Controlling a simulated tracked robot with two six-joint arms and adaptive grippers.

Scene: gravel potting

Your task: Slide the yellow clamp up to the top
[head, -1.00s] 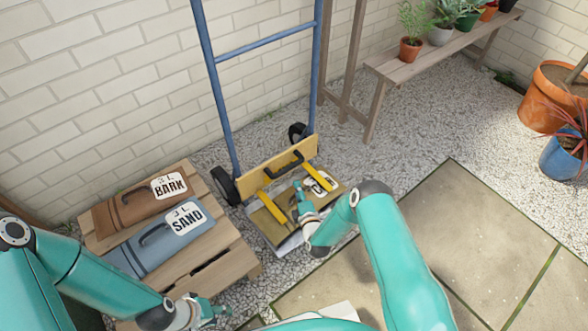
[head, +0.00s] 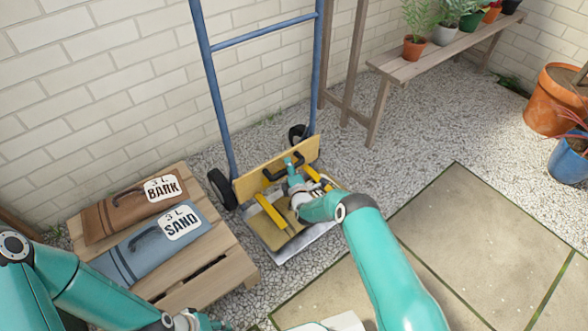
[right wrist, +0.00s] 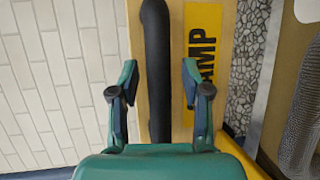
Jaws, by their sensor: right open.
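The yellow clamp (head: 248,185) is a pale yellow board low across the blue hand truck (head: 214,88). It has a black handle and two bright yellow bars reaching over a sack (head: 288,249). My right gripper (head: 289,163) is at the clamp's handle, hiding part of it. In the right wrist view, its fingers (right wrist: 160,82) are apart on either side of the black handle (right wrist: 156,60), with visible gaps. A yellow label ending in "AMP" (right wrist: 203,50) lies beside the handle. My left gripper (head: 203,321) is at the bottom edge, its fingers unclear.
Bark (head: 125,213) and sand (head: 137,252) bags lie on a wooden pallet table (head: 222,268) at left. A brick wall stands behind the truck. A bench (head: 420,58) with potted plants is at back right. Gravel and paving slabs at right are open.

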